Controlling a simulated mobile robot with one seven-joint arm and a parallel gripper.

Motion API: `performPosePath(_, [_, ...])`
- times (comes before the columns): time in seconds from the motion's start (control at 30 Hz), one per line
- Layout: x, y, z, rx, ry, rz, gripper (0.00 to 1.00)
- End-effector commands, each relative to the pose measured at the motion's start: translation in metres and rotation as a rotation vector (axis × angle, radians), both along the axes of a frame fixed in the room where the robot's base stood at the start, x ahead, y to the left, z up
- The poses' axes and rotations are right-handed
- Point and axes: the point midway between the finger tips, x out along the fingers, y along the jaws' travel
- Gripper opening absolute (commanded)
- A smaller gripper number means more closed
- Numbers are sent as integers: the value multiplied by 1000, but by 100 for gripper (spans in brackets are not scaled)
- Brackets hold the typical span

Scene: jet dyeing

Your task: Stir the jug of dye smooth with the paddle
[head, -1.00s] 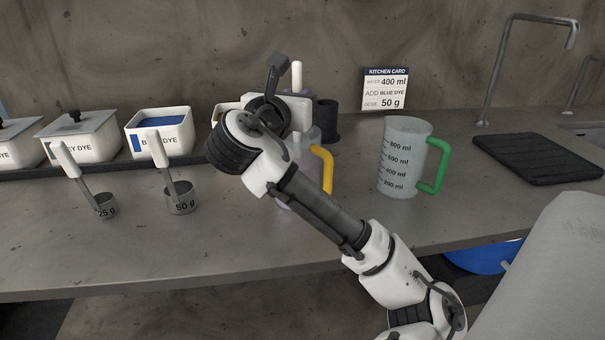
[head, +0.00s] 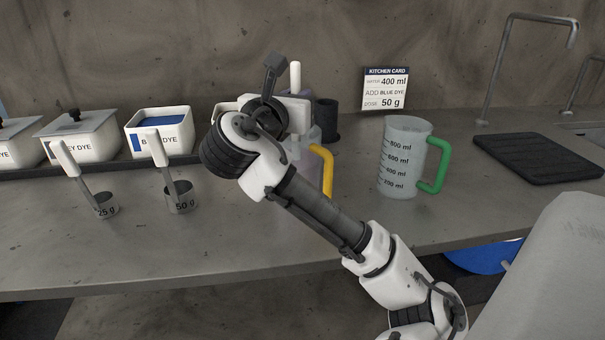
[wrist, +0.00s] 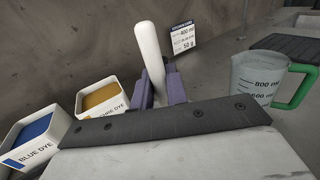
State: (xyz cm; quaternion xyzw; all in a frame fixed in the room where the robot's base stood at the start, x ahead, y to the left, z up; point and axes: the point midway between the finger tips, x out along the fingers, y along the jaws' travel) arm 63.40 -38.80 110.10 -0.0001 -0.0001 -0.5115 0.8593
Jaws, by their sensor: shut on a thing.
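My gripper (wrist: 158,90) is shut on the white handle of the paddle (wrist: 150,55), which stands nearly upright between the purple fingers. The top of the paddle (head: 295,74) also shows above my wrist in the head view; its lower end is hidden. The jug with the yellow handle (head: 327,171) stands on the counter behind my arm, below the gripper. Its body is mostly hidden, so I cannot see the dye inside or how deep the paddle reaches. Another translucent jug with a green handle (head: 404,160) stands apart to the right.
The blue dye bin (head: 160,143), open, and the ochre-coloured dye bin (wrist: 100,100) stand at the left. The 50 g scoop (head: 180,198) and 25 g scoop (head: 105,206) stand in front. A black mat (head: 537,158) and kitchen card (head: 386,89) are at the right and back.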

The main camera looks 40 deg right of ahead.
Motion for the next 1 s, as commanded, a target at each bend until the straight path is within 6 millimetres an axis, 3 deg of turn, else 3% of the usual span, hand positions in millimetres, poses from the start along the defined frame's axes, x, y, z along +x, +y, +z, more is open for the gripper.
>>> performPosePath(0.27, [0,0,10,-1,0,0,0])
performPosePath(1.0, [0,0,85,-1,0,0,0])
